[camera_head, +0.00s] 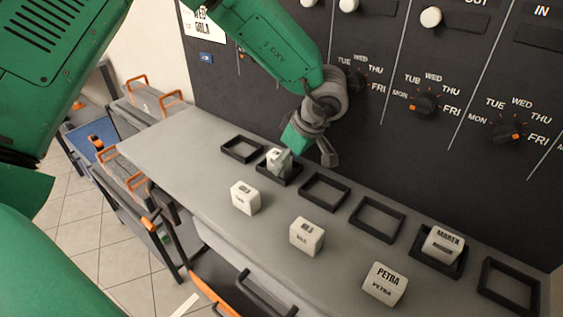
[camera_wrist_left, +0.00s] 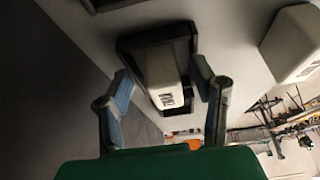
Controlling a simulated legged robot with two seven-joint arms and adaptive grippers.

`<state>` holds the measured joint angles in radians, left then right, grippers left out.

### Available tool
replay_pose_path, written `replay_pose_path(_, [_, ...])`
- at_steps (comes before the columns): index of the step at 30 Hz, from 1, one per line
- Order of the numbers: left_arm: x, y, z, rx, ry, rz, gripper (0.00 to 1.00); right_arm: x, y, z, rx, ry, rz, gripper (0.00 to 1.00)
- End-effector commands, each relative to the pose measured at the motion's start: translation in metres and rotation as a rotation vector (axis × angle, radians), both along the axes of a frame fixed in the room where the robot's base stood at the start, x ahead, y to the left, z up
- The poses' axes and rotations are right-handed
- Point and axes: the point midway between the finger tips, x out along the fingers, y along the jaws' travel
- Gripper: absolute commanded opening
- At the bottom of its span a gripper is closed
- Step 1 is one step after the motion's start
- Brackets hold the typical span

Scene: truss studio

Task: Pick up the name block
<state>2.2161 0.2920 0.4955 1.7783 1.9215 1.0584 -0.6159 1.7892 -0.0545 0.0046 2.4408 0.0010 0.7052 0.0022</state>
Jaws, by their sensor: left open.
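A white name block (camera_head: 273,157) sits in a black square frame (camera_head: 290,176) on the grey counter, partly hidden by my left gripper (camera_head: 306,156). In the left wrist view the same block (camera_wrist_left: 167,75) stands in its frame (camera_wrist_left: 128,42), between the two fingers of my left gripper (camera_wrist_left: 163,95). The fingers are apart, one on each side of the block, with gaps visible. Other white name blocks stand on the counter: one at left (camera_head: 245,198), one in the middle (camera_head: 307,237), and one reading PETRA (camera_head: 385,285). A block reading MAREK (camera_head: 443,244) sits in another frame. My right gripper is not in view.
Empty black frames stand along the back of the counter (camera_head: 165,148), such as the leftmost one (camera_head: 227,152). A dark panel (camera_head: 360,130) with knobs rises behind. In the left wrist view another white block (camera_wrist_left: 290,45) is at the right.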

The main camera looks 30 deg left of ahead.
Motion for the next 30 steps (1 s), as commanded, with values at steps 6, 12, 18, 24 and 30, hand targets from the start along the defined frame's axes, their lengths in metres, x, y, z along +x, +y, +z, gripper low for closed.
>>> replay_pose_path(6, [0.0, 0.006, -0.003, -0.005, 0.001, 0.001, 0.52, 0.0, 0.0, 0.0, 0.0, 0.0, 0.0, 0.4])
replay_pose_path(12, [0.0, 0.009, -0.004, -0.008, 0.001, 0.001, 0.0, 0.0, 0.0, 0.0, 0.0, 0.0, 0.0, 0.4])
replay_pose_path(18, [0.0, 0.005, -0.004, -0.005, 0.003, 0.002, 0.0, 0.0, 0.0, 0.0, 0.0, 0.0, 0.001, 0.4])
replay_pose_path(24, [-0.002, 0.003, 0.0, -0.005, 0.003, 0.001, 0.0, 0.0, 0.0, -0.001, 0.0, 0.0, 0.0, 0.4])
replay_pose_path(30, [-0.003, 0.005, 0.021, -0.007, -0.002, 0.002, 0.0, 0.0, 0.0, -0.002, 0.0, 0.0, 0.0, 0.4])
